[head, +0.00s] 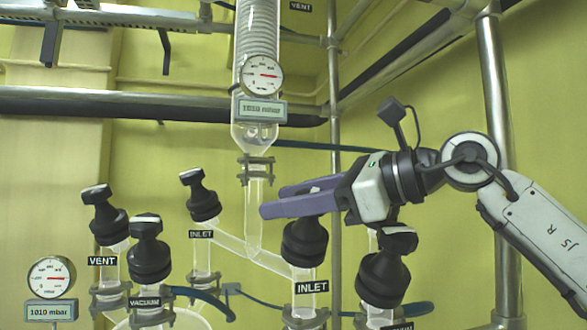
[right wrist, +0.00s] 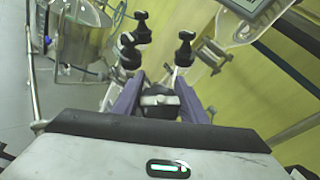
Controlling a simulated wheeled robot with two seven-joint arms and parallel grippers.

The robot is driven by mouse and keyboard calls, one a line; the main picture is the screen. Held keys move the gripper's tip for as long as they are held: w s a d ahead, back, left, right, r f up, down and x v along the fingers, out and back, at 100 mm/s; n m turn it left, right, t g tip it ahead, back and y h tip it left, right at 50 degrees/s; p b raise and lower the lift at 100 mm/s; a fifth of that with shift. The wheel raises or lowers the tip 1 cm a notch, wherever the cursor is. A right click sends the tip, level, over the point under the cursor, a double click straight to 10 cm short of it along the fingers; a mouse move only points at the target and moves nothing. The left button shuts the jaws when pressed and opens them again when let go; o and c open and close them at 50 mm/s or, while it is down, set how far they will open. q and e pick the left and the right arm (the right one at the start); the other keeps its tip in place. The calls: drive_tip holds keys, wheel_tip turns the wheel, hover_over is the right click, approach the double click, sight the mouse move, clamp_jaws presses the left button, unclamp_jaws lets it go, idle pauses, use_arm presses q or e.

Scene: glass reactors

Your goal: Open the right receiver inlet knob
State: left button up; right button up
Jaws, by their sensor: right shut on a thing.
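The right receiver inlet knob (head: 304,242) is black and stands on a glass neck above the right "INLET" label (head: 311,287) in the head view. Its top is hidden behind the purple fingers of my right gripper (head: 280,203). In the right wrist view the same knob (right wrist: 158,101), with a light bar across its top, sits between the two fingers of the right gripper (right wrist: 160,84). The gripper is shut on it from the right side. How far the knob is turned cannot be told. My left gripper is not in view.
Other black knobs stand close by: the left inlet knob (head: 201,196), the vent knob (head: 107,215), the left vacuum knob (head: 148,250) and another knob (head: 387,267) below my gripper. A glass column (head: 256,50) with a gauge (head: 263,75) hangs above. A metal pole (head: 497,120) stands right.

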drive_tip(key=shift+s+a+f+n+g+h+p, duration=0.15)
drive_tip(key=shift+s+n+g, duration=0.15)
drive_tip(key=shift+n+g, duration=0.9)
drive_tip(key=shift+s+d+f+n+g+h+p, duration=0.1)
drive_tip(key=shift+s+n+g+h, duration=0.15)
drive_tip(key=shift+n+g, duration=0.95)
drive_tip(key=shift+s+a+f+n+g+h+p, duration=0.15)
drive_tip(key=shift+s+n+g, duration=0.15)
drive_tip(key=shift+n+g, duration=0.85)
drive_tip(key=shift+s+d+f+n+g, duration=0.15)
drive_tip(key=shift+n+g, duration=0.1)
drive_tip(key=shift+n, duration=0.2)
drive_tip(key=o, duration=1.1)
drive_tip(key=shift+c, duration=0.2)
